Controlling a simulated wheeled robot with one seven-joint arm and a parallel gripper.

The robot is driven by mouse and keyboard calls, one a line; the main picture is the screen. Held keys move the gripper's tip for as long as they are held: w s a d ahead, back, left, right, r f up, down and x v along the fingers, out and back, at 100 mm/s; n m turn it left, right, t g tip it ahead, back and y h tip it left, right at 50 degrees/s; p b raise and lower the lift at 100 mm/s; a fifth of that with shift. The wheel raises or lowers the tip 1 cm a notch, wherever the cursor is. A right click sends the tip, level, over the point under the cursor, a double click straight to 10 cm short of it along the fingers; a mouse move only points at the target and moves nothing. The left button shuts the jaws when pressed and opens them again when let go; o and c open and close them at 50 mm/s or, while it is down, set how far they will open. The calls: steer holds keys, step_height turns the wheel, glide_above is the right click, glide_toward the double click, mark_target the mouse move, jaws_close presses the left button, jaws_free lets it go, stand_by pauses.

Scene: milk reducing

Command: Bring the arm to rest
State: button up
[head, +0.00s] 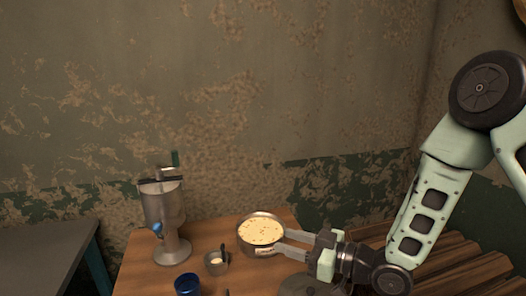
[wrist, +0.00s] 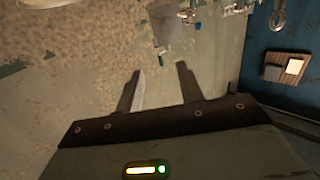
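My gripper (head: 284,242) is at the right of a metal pot (head: 262,249) in the head view. The pot is filled with a pale, speckled cream-coloured content and stands on the wooden table (head: 140,266). The fingertips overlap the pot's right side in the picture; I cannot tell whether they touch it. In the wrist view my gripper (wrist: 158,82) has its two fingers spread apart with nothing between them. My arm comes in from the right, bent at the elbow.
A metal machine (head: 165,212) with a blue tap stands at the table's left. A small metal cup (head: 214,265) and a blue cup (head: 187,286) stand near it. A wooden slatted surface (head: 465,277) lies at the right, a grey table (head: 40,252) at the far left. A wall rises behind.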

steer(key=s+d+m+g+h+b, duration=0.2)
steer(key=s+d+g+h, duration=0.2)
steer(key=s, duration=0.9)
steer(key=s+d+r+m+g+h+b, duration=0.1)
steer(key=s+d+m+g+h+b, duration=0.1)
steer(key=s+h, duration=0.8)
steer(key=s+d+g, duration=0.1)
steer(key=s+g, duration=0.1)
steer(key=s, duration=0.2)
steer(key=shift+d+r+m, duration=0.2)
steer(key=shift+d+m, duration=0.1)
steer(key=shift+d, duration=0.1)
